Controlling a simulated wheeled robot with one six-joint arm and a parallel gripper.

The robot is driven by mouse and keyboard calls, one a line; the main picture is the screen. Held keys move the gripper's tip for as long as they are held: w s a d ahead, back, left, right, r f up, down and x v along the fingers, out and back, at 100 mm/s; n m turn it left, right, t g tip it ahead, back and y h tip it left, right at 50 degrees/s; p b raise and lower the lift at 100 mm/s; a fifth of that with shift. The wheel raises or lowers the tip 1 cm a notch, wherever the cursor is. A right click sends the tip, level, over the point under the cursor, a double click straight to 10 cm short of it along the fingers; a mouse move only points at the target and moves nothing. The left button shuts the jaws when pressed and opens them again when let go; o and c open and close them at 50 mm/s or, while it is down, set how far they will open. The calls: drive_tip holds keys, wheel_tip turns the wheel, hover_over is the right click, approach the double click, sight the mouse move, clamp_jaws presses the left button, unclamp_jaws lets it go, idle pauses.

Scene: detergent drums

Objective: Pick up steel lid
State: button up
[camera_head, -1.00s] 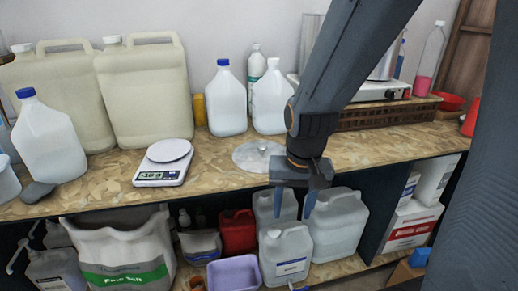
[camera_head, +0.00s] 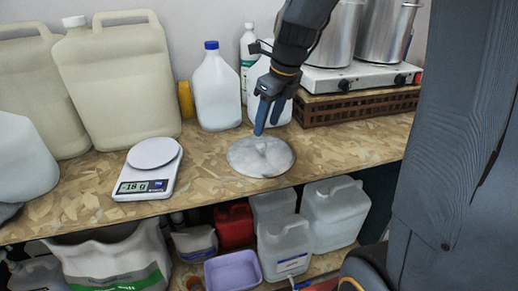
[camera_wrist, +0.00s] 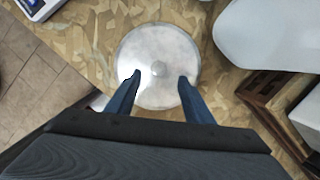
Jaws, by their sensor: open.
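The steel lid (camera_head: 250,160) is a round, flat grey disc with a small knob in its middle. It lies on the wooden worktop, right of the kitchen scale. It also shows in the wrist view (camera_wrist: 158,45), with its knob between and slightly beyond my fingertips. My gripper (camera_head: 266,128) is open and empty, pointing down just above the far side of the lid. In the wrist view its two blue fingers (camera_wrist: 159,76) stand apart over the lid. I cannot tell the exact height of the fingertips above it.
A kitchen scale (camera_head: 148,172) stands left of the lid. A white jug with a blue cap (camera_head: 216,92) stands behind it. A brown crate (camera_head: 360,106) under a hotplate (camera_head: 362,79) is to the right. The worktop's front edge is close to the lid.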

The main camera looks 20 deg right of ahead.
sight(262, 145)
drive_tip(key=shift+s+p+x, duration=0.2)
drive_tip(key=shift+p+x, duration=0.6)
drive_tip(key=shift+x, duration=3.1)
clamp_jaws()
